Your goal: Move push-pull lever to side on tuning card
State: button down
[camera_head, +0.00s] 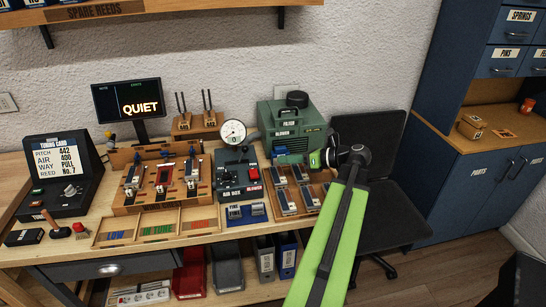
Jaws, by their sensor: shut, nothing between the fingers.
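The tuning card (64,159) is at the far left on a black sloped stand; it reads pitch 442, air 400, way PULL, reed No. 7. The dark air box (238,178) stands mid-bench, with a round gauge (232,132) above it and a red part at its right. Small dark controls stand on its top; which is the push-pull lever, and its position, is too small to tell. My gripper (316,158) is at the right, in front of the green blower (290,128), well right of the air box. It is shut and empty.
A wooden reed rack (190,207) is left of the air box. A screen (128,103) reading QUIET stands behind. A black chair (380,205) is right of the bench. A shelf (170,18) overhangs the back.

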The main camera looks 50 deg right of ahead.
jog(key=b, duration=0.2)
send_near(244, 153)
jog(key=f, duration=0.1)
jog(key=a+f, duration=0.1)
jog(key=f, duration=0.1)
jog(key=shift+w+a+f, duration=0.1)
jog(key=shift+f, duration=0.25)
jog(key=shift+w+r+p, duration=0.25)
jog(key=shift+w+r, duration=0.05)
jog(key=shift+w, duration=0.4)
jog(key=shift+w+r+p, duration=0.25)
jog(key=shift+w+r, duration=0.05)
jog(key=shift+w, duration=0.45)
jog(key=shift+w+r+p, duration=0.25)
jog(key=shift+w+r, duration=0.05)
jog(key=shift+w, duration=0.4)
